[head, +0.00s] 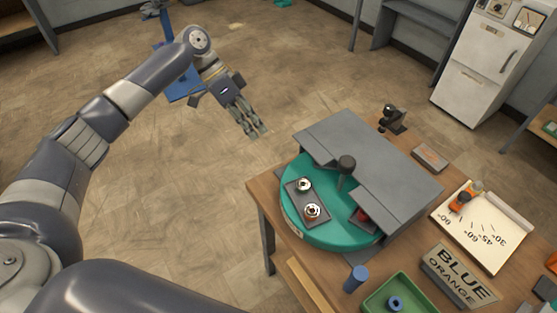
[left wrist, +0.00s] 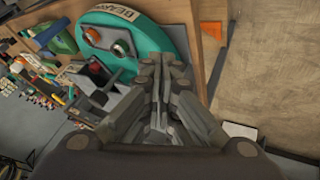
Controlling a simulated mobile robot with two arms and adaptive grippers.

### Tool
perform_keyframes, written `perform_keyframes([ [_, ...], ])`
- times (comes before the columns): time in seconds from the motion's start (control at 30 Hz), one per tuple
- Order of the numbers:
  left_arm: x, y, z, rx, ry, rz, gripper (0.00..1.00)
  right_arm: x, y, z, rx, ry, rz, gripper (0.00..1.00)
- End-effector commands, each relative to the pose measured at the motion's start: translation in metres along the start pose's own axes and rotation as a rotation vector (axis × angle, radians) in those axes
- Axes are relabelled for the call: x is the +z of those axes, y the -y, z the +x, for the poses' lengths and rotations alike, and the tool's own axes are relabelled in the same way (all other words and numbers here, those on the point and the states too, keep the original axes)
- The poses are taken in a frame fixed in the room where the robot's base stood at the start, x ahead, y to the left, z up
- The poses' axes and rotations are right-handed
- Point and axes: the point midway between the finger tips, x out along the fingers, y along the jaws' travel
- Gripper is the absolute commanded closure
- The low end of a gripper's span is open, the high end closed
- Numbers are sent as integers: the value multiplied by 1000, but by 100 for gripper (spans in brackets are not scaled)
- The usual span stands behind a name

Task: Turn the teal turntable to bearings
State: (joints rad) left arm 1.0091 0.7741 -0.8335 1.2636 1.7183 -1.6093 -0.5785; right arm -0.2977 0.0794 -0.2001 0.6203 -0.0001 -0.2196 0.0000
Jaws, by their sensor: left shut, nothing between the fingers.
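The teal turntable (head: 330,236) sits on the wooden table, partly hidden under a grey cover (head: 370,160). Its open side carries a dark tray (head: 296,190) with two ring-shaped metal bearings (head: 304,185). A dark upright knob (head: 346,165) stands near its middle. A reddish part (head: 361,216) shows partly at the cover's edge. In the left wrist view the turntable (left wrist: 165,42) bears a white label (left wrist: 122,12) starting "BEAR". My left gripper (head: 262,133) is shut and empty, off the table's left side, apart from the turntable. My right gripper is not in view.
A blue cylinder (head: 355,278), a green tray (head: 375,303) with a blue ring, and a "BLUE ORANGE" sign (head: 459,275) stand at the front. An angle sheet (head: 480,228) lies at the right. The floor (head: 185,150) left of the table is clear.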

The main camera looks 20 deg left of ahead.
Motion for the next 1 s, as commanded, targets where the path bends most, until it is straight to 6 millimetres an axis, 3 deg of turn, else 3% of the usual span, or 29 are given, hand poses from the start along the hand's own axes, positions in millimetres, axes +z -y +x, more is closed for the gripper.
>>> perform_keyframes([
  [0.27, 2, -7, 25, 27, 6, 3, 100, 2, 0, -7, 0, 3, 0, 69],
  [0.63, 1, -9, 102, 25, 4, 2, 100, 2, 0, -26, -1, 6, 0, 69],
  [0.8, 1, -31, 108, 22, 3, 4, 100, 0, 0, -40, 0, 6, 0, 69],
  [1.0, 2, -42, 116, 22, 3, 2, 100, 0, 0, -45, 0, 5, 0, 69],
])
